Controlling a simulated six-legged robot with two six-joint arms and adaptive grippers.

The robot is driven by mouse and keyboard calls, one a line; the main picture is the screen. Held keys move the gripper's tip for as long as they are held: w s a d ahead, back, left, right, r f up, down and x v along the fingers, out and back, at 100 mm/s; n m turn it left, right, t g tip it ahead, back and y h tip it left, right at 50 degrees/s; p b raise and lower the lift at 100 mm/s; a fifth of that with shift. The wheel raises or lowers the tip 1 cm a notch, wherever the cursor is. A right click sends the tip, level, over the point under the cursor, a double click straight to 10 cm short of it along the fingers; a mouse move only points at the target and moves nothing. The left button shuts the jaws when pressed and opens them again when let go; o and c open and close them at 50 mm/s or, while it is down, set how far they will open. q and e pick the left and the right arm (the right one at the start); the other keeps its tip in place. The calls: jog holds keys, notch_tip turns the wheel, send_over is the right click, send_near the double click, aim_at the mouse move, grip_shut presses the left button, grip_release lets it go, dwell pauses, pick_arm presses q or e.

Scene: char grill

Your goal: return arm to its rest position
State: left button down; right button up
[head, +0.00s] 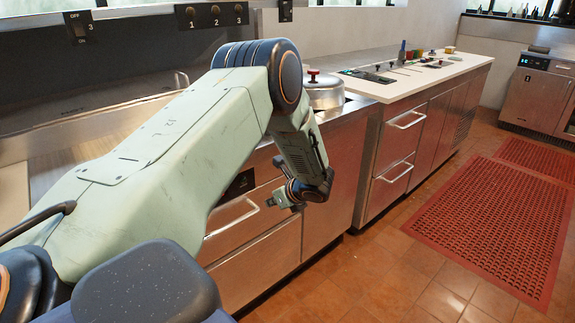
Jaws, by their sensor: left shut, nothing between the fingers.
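My left arm (165,150) is pale green with dark joints and comes in from the left, bent at a raised elbow. Its forearm hangs down in front of the steel counter. My left gripper (276,203) is small and dark at the end of the forearm, beside the drawer fronts, shut and empty. My right gripper is not in view.
A steel counter with drawers (262,250) runs close behind my left arm. A round lidded pot (324,93) stands on it. A white-topped counter (440,70) continues to the right. Red perforated mats (490,225) lie on the open tiled floor (385,275).

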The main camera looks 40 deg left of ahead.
pick_arm(q)
jog(key=s+d+f+n+h, duration=0.4)
jog(key=d, duration=0.5)
jog(key=s+d+f+n+h, duration=0.3)
jog(key=s+d+f+n, duration=0.1)
jog(key=d, duration=0.4)
jog(key=s+d+f+n+h, duration=0.3)
jog(key=s+d+f+h, duration=0.15)
jog(key=d, duration=0.45)
jog(key=s+d+n+y, duration=0.2)
jog(key=s+n, duration=0.6)
jog(key=s, duration=1.2)
jog(key=shift+s+d+r+g, duration=0.25)
jog(key=shift+d+g, duration=0.15)
jog(key=shift+d, duration=0.35)
jog(key=shift+s+n, duration=0.1)
jog(key=shift+n, duration=0.2)
